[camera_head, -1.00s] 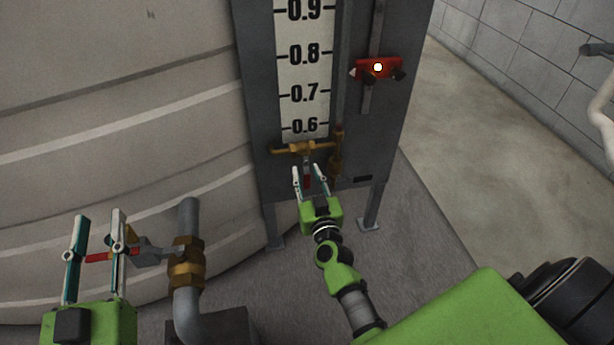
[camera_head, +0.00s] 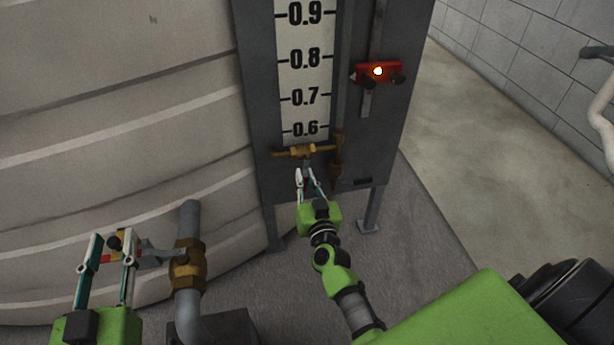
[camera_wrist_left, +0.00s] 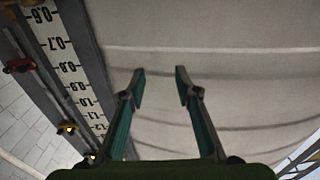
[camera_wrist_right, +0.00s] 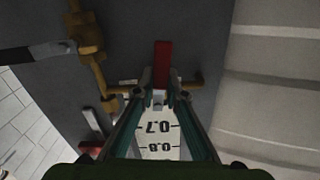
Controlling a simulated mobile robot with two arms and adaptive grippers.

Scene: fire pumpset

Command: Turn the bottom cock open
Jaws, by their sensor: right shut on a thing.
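The bottom cock (camera_head: 303,151) is a brass valve on the pipe below the 0.6 mark of the gauge. Its lever ends in a red handle (camera_wrist_right: 163,58), which points up in the right wrist view. My right gripper (camera_head: 305,172) is just below the cock, its fingers (camera_wrist_right: 158,84) shut on the lever near the red handle. In the head view the fingers hide much of the lever. My left gripper (camera_head: 113,236) is open at the lower left, and nothing shows between its fingers in the left wrist view (camera_wrist_left: 160,75).
A grey pipe with a brass valve (camera_head: 187,264) and a lever stands beside my left gripper. The ribbed tank wall (camera_head: 120,130) fills the left. A red lit indicator (camera_head: 378,73) is on the gauge panel. Open floor (camera_head: 500,150) lies to the right.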

